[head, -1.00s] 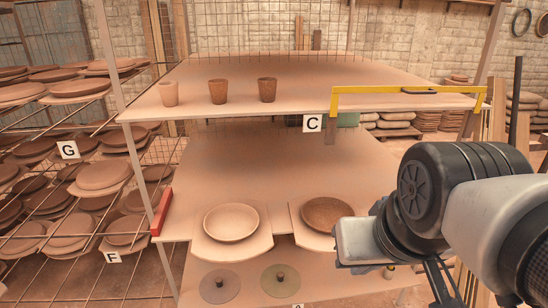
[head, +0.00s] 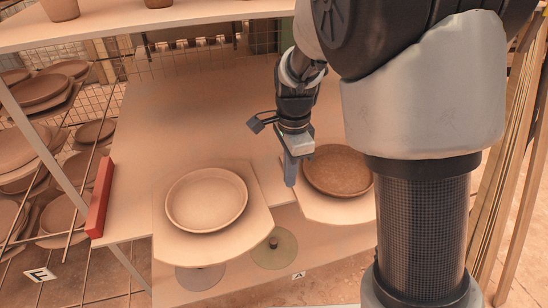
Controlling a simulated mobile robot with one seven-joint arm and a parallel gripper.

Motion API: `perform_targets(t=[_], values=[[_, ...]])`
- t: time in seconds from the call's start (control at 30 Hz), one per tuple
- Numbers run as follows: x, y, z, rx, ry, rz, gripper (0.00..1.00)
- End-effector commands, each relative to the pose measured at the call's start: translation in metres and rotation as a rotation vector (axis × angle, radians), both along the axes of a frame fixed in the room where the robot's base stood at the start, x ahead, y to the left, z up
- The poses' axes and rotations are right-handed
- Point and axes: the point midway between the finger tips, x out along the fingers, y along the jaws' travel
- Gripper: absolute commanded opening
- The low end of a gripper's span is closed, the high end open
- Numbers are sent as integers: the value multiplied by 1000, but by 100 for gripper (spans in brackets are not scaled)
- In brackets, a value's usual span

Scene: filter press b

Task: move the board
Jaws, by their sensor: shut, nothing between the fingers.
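Two pale boards lie on the middle shelf (head: 140,130) and jut over its front edge. The left board (head: 215,246) carries a light clay dish (head: 206,198). The right board (head: 335,207) carries a darker brown dish (head: 338,170), partly hidden by my arm. My gripper (head: 290,180) points down between the two dishes, close to the left side of the brown dish. It is shut and holds nothing. I cannot tell whether its tip touches a board.
A red block (head: 101,197) stands at the shelf's left end. Clay cups (head: 60,9) stand on the upper shelf above. Two round discs (head: 274,249) are below the front edge. Racks of dishes (head: 45,90) stand at left. The shelf behind the dishes is clear.

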Motion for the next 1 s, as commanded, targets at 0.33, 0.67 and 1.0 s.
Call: perform_targets(t=[0.33, 0.67, 1.0], values=[[0, 0, -56, -7, 9, -15, 0], [-3, 16, -103, -3, 3, -7, 0], [-10, 39, -103, -4, 3, -12, 0]])
